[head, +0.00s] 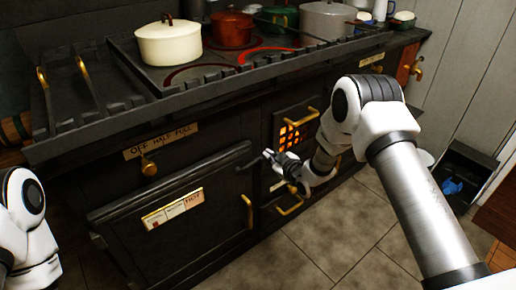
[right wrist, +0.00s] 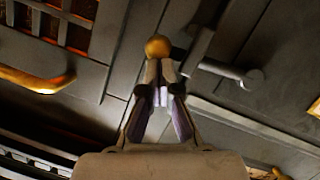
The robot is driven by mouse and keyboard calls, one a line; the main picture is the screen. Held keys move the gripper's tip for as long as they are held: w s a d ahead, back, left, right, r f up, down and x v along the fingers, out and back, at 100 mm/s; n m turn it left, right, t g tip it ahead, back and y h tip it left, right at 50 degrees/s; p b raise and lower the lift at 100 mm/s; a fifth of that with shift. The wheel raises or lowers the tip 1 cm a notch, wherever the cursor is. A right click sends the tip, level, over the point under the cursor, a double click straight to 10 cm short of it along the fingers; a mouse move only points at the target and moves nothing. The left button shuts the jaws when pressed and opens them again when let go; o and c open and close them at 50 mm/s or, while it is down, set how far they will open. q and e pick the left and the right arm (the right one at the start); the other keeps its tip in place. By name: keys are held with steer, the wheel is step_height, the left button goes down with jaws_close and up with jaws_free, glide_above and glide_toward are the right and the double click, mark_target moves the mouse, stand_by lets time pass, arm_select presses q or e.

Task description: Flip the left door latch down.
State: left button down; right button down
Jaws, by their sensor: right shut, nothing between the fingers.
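The left oven door (head: 180,215) is a dark panel with a white label, and it looks closed. A dark latch lever (head: 250,162) lies near its upper right corner, roughly level. In the right wrist view a dark lever (right wrist: 230,72) with a round end lies right of the fingers. My right gripper (head: 268,156) is shut and empty, just right of the latch. Its fingertips (right wrist: 160,70) are close to a brass ball (right wrist: 157,46); I cannot tell if they touch. My left gripper is out of view; only part of that arm shows.
A brass handle (head: 248,212) sits on the left door's right side. A glowing grate (head: 298,130) with brass handles is right of my gripper. Above, the stove top holds a cream pot (head: 168,44) and other pots. Tiled floor (head: 325,240) is open in front.

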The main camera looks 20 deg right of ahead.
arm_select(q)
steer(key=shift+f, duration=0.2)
arm_select(e)
steer(key=shift+w+d+f+m, duration=0.1)
steer(key=shift+d+f+m, duration=0.1)
steer(key=shift+f+m, duration=0.45)
steer(key=shift+y, duration=0.3)
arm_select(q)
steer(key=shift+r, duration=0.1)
